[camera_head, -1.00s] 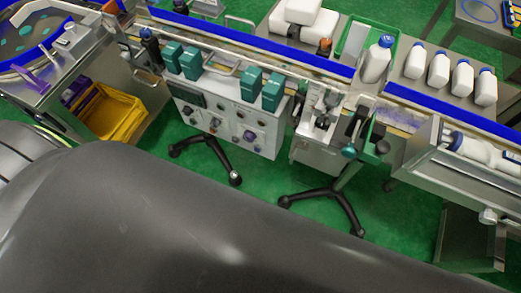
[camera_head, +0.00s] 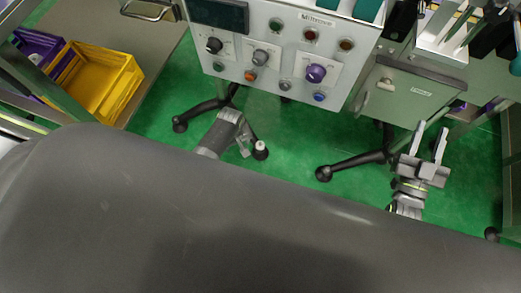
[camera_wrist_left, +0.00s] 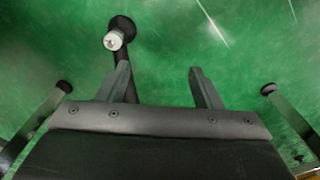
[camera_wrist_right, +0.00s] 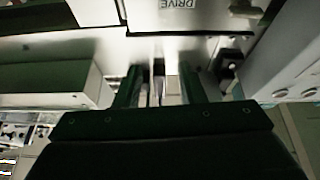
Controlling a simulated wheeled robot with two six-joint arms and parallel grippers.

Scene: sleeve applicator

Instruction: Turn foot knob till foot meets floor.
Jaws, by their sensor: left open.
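The foot knob (camera_head: 261,147), a small pale cap above a round black foot, stands at the end of a dark stand leg on the green floor. In the left wrist view the knob (camera_wrist_left: 113,40) is at the upper left, beyond the fingertips. My left gripper (camera_head: 247,144) is open and empty, just left of the knob in the head view and apart from it in the wrist view. My right gripper (camera_head: 430,137) is open and empty, far to the right. I cannot tell whether the foot touches the floor.
A control panel (camera_head: 265,55) with several knobs stands above the leg. A cabinet marked DRIVE (camera_head: 405,95) is at right, with another black stand leg (camera_head: 350,165) below it. A yellow crate (camera_head: 105,80) is at left. Green floor surrounds the foot.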

